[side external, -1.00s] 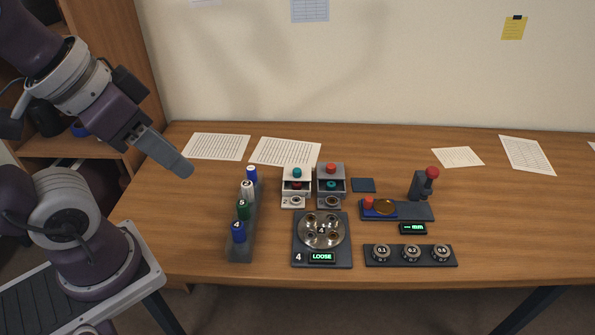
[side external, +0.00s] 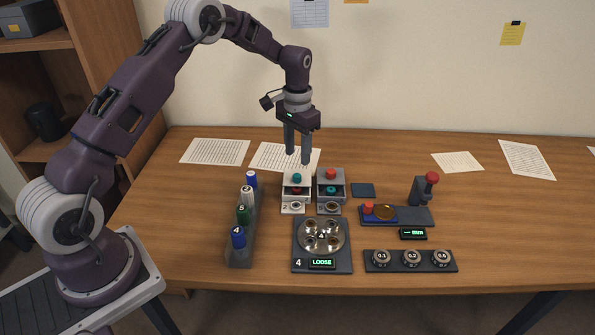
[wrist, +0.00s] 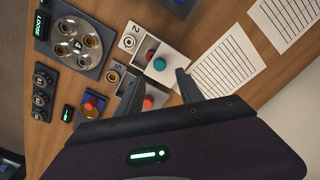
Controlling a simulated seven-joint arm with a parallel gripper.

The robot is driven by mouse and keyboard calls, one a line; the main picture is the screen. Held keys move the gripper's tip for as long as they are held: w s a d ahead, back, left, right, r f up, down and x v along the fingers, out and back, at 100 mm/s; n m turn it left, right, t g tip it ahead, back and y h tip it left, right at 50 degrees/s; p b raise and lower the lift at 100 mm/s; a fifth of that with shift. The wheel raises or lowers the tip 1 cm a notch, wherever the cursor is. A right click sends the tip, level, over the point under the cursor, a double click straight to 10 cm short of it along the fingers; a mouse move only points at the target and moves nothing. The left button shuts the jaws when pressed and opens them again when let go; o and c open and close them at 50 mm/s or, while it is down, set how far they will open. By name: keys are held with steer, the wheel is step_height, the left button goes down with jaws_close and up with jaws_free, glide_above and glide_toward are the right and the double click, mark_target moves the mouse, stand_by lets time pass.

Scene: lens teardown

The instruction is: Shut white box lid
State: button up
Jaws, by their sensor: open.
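The white box (side external: 285,189) stands at the middle of the table. A teal knob (side external: 297,178) is on its top, and a dark opening with a red piece shows below that. A white plate marked 2 with a ring (side external: 293,208) lies at its front. The teal knob also shows in the wrist view (wrist: 160,63). My gripper (side external: 298,157) points down, open and empty, just above and behind the white box. In the wrist view its fingers (wrist: 158,78) are spread, with the teal knob beyond the gap between the tips. I cannot tell the exact height.
A grey box (side external: 344,177) with a red knob stands close on the right. A rack of coloured bottles (side external: 241,255) is to the left. A round plate marked LOOSE (side external: 343,233) lies in front. Paper sheets (side external: 215,151) lie behind. The table's far right is mostly clear.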

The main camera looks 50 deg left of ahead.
mark_target(298, 175)
step_height(298, 175, down, 7)
steer(key=shift+f, duration=0.1)
jaws_close()
stand_by(1.5)
